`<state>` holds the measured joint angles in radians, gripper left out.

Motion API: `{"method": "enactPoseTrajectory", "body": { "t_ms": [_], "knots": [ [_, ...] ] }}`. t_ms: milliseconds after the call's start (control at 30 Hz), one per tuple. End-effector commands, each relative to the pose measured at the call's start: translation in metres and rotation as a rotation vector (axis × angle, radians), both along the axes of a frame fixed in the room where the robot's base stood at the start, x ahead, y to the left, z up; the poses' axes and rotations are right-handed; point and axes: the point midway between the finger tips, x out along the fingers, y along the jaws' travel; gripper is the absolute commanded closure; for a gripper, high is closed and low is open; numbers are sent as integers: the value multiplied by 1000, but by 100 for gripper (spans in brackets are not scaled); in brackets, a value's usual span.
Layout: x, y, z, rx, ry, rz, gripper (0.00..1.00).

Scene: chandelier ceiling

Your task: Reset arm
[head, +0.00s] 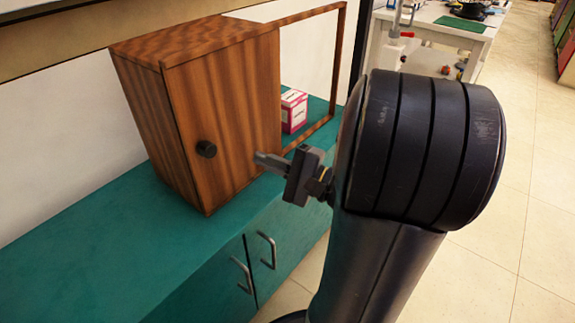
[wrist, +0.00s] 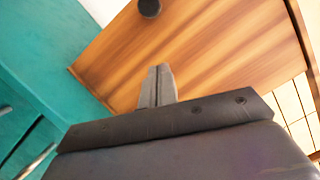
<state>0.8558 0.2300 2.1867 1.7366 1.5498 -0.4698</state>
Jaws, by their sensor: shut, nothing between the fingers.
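My gripper (head: 268,161) is in the middle of the head view, in front of the lower right part of a wooden cabinet's door (head: 225,110). Its fingers are together and hold nothing. In the wrist view my gripper (wrist: 158,84) points at the brown wood-grain door (wrist: 205,55). I cannot tell whether the fingertips touch the wood. A round dark knob (head: 206,149) is on the door, left of my gripper. My dark arm fills the right middle of the head view and hides what is behind it.
The cabinet stands on a teal counter (head: 75,240) with metal handles (head: 267,250) on its front. A pink and white box (head: 293,109) sits behind an open wooden frame (head: 342,60). A white table (head: 425,22) is at the back. Tiled floor (head: 535,130) is clear at right.

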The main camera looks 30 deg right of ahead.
Motion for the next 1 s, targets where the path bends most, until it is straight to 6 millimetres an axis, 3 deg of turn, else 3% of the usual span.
{"method": "enactPoseTrajectory", "body": {
  "t_ms": [400, 1000],
  "knots": [
    [-33, -23, -3, 0, 0, -3, 100],
    [-31, -20, -4, -1, -1, 1, 100]
  ]
}}
